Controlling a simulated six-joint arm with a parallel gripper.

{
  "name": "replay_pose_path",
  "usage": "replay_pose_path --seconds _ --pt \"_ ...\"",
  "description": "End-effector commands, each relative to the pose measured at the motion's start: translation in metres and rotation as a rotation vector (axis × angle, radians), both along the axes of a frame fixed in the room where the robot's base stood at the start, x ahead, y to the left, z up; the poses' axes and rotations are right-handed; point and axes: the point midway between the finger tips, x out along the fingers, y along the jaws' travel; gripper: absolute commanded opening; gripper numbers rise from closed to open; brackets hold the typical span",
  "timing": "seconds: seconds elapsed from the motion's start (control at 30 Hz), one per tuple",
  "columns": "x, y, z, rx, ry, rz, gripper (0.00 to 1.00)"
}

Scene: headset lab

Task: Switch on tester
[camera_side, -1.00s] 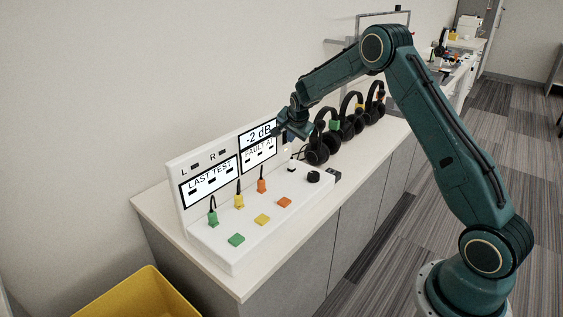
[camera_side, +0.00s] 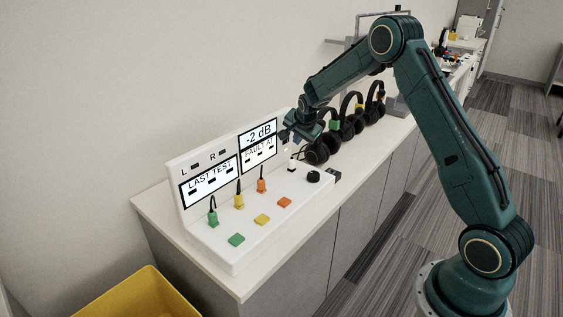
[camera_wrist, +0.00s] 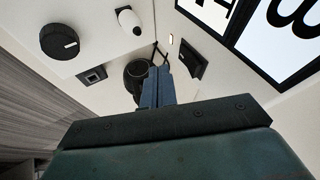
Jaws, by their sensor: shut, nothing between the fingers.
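The tester (camera_side: 215,238) is a white console on the bench, with an upright back panel. Its screens are lit and read "LAST TEST" (camera_side: 209,181), "-2 dB" (camera_side: 258,136) and "FAULT AT". A black rocker switch (camera_wrist: 192,62) sits on the back panel in the wrist view, beside a tiny light (camera_wrist: 171,39). My gripper (camera_side: 286,137) is shut and empty at the right end of the back panel. In the wrist view its fingertips (camera_wrist: 158,73) are just left of the rocker; I cannot tell whether they touch it. In the side view the gripper hides the rocker.
A black knob (camera_side: 313,177) and a white-capped lever (camera_side: 292,165) stand on the console's right end. Coloured plugs and buttons (camera_side: 262,220) are further left. Several headsets (camera_side: 335,126) stand behind my gripper. A yellow bin (camera_side: 140,296) is at front left.

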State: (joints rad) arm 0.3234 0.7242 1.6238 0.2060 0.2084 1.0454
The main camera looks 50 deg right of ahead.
Motion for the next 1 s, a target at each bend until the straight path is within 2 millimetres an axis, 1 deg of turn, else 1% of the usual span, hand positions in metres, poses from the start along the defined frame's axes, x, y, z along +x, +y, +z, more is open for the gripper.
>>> replay_pose_path --seconds 0.1,0.6,0.8,1.0 --pt "-0.014 0.000 -0.001 0.001 0.001 0.000 0.00" --pt "-0.053 0.024 0.045 0.000 0.001 0.001 0.00" --pt "-0.066 0.032 0.059 0.001 0.001 0.002 0.00" --pt "-0.073 0.036 0.067 0.001 0.002 0.001 0.00"
